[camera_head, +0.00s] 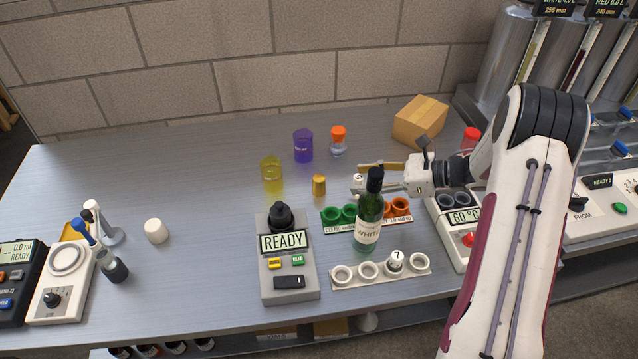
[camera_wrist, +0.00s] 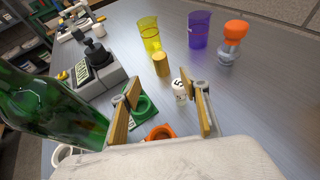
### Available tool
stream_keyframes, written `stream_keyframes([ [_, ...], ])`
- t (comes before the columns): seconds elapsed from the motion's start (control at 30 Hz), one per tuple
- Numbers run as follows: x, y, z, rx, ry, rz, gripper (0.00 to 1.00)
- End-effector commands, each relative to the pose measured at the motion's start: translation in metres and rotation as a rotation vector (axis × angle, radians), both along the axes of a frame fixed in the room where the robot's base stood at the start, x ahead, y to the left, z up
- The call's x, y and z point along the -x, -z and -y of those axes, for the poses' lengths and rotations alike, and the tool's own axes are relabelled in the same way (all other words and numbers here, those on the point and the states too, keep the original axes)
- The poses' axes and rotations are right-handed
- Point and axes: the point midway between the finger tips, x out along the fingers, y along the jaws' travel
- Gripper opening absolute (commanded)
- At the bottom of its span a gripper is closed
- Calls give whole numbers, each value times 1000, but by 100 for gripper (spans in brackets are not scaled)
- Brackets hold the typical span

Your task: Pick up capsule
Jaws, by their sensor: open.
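A small gold cylinder (camera_head: 319,185), which looks like the capsule, stands upright on the grey table left of my gripper (camera_head: 362,177). In the wrist view the gold cylinder (camera_wrist: 160,64) is ahead of the fingertips, apart from them. My gripper (camera_wrist: 165,92) is open, and nothing is held. A small white piece marked 5 (camera_wrist: 180,90) shows between the fingers, near the right fingertip; I cannot tell whether they touch. The green wine bottle (camera_head: 369,219) stands in front of my gripper and hides part of it in the head view.
A yellow beaker (camera_head: 271,172), a purple beaker (camera_head: 303,146) and an orange-topped glass (camera_head: 338,140) stand behind the cylinder. A READY device (camera_head: 288,275) stands in front. Coloured cup racks (camera_head: 340,228) lie by the bottle. The table's left middle is mostly clear.

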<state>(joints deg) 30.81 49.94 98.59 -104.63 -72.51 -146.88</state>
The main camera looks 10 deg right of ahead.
Motion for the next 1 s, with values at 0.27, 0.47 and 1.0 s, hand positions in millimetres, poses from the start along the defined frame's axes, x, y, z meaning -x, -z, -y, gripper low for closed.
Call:
stream_keyframes([
  [0.27,0,0,0,0,0,0,45],
  [0.47,-3,3,-6,-1,-1,-1,45],
  [1.0,-26,22,-48,1,0,0,45],
])
